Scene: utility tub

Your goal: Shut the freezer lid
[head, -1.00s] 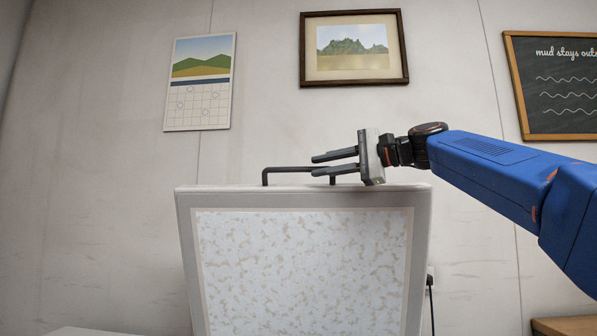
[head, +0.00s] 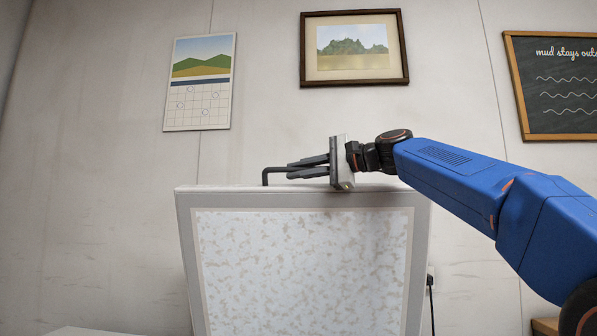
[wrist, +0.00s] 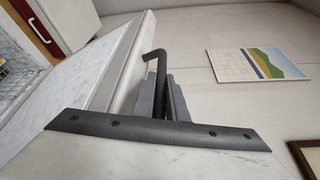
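The freezer lid (head: 305,270) stands raised, its pale speckled inner panel facing the head camera. In the wrist view its edge and inner face (wrist: 80,75) show at left. A black bar handle (head: 266,176) sticks up along the lid's top edge. My gripper (head: 290,170) is at the top edge, reaching left along the handle. Its fingers look parted, one on each side of the bar. In the wrist view the bent end of the handle (wrist: 155,56) shows beyond and between the fingertips (wrist: 162,82). Whether the fingers touch the bar is not clear.
The wall behind holds a calendar (head: 200,82), a framed picture (head: 353,47) and a chalkboard (head: 555,85). A cord (head: 431,300) hangs right of the lid. In the wrist view, a wire basket (wrist: 14,72) shows at far left.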

